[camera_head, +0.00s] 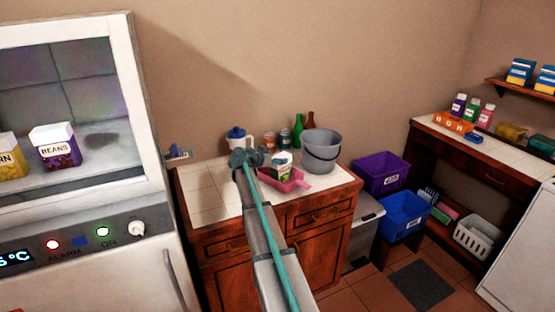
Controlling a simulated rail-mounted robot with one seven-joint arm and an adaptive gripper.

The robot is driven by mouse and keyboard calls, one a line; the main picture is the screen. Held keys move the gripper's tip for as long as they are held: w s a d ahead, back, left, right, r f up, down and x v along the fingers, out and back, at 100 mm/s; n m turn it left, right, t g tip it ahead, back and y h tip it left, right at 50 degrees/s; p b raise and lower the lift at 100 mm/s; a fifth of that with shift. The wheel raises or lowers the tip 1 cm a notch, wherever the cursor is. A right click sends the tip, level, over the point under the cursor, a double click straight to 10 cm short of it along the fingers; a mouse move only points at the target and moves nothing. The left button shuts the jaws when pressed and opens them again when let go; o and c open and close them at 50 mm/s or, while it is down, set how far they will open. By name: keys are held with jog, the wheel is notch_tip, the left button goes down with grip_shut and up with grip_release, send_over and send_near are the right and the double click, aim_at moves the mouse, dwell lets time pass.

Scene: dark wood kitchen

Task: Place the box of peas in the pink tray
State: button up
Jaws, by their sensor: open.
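The pink tray (298,184) lies on the tiled counter, partly hidden behind my arm. A white and green box (282,169), which looks like the box of peas, stands in or just over the tray; its label is too small to read and its base is hard to make out. My gripper (246,157) is open, left of the box and apart from it in the picture. My arm reaches up to it from the bottom and hides part of the counter.
A grey bucket (321,152), green bottle (298,133) and white jug with blue lid (237,136) stand on the counter. The glass-fronted cabinet at left holds a beans box (56,148) and corn box (10,157). Purple (380,174) and blue bins (404,212) stand right.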

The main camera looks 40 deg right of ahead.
jog(key=b+v, duration=0.3)
jog(key=v, duration=0.8)
jog(key=shift+a+r, duration=0.1)
